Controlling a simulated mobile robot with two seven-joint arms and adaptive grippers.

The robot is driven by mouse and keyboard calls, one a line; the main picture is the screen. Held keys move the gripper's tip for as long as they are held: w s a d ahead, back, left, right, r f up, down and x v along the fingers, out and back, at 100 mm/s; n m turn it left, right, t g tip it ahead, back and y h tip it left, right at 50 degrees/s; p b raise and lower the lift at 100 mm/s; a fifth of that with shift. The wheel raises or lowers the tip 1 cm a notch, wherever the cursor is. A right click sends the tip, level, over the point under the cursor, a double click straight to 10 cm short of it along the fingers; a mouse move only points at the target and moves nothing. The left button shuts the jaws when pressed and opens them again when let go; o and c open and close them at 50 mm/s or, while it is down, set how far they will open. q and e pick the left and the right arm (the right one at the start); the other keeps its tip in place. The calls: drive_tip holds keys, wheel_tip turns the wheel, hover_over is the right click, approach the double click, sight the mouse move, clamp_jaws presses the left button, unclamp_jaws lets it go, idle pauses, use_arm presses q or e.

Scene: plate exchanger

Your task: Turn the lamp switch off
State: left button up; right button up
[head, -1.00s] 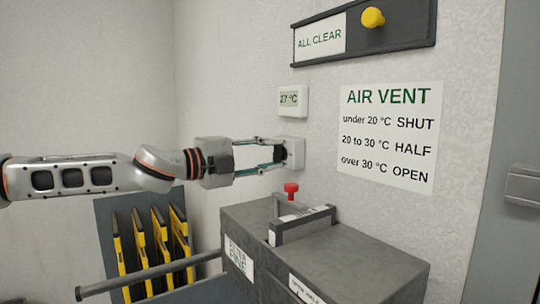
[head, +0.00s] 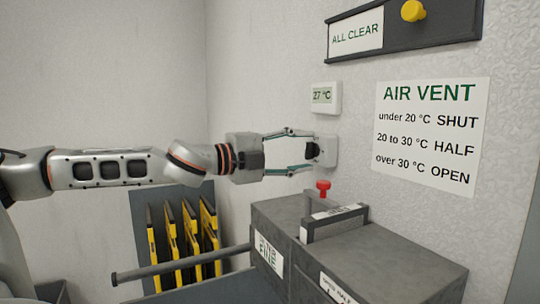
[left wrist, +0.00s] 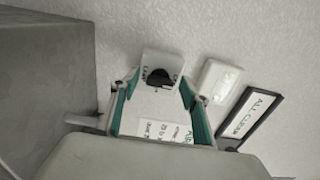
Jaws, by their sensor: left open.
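The lamp switch is a white wall plate (head: 330,152) with a black knob (head: 313,151), below the temperature display. My left gripper (head: 308,151) is open at the switch, one finger above the knob and one below it. In the left wrist view the black knob (left wrist: 159,77) and white plate (left wrist: 163,60) show between the open fingers (left wrist: 160,88). Small lettering on the plate is too blurred to read surely. I cannot tell whether the fingers touch the knob. My right gripper is not in view.
A grey box (head: 375,245) with a handle (head: 335,222) and a red knob (head: 323,187) stands below the switch. A display (head: 325,97) reading 27 °C, an AIR VENT sign (head: 430,135) and an ALL CLEAR panel (head: 405,30) are on the wall. Yellow-edged plates (head: 190,240) stand at lower left.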

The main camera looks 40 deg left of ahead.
use_arm(q)
drive_tip(key=v, duration=1.1)
drive_tip(key=shift+s, duration=0.2)
idle(0.4)
drive_tip(key=shift+a+f, duration=0.1)
drive_tip(key=shift+s, duration=0.1)
idle(0.5)
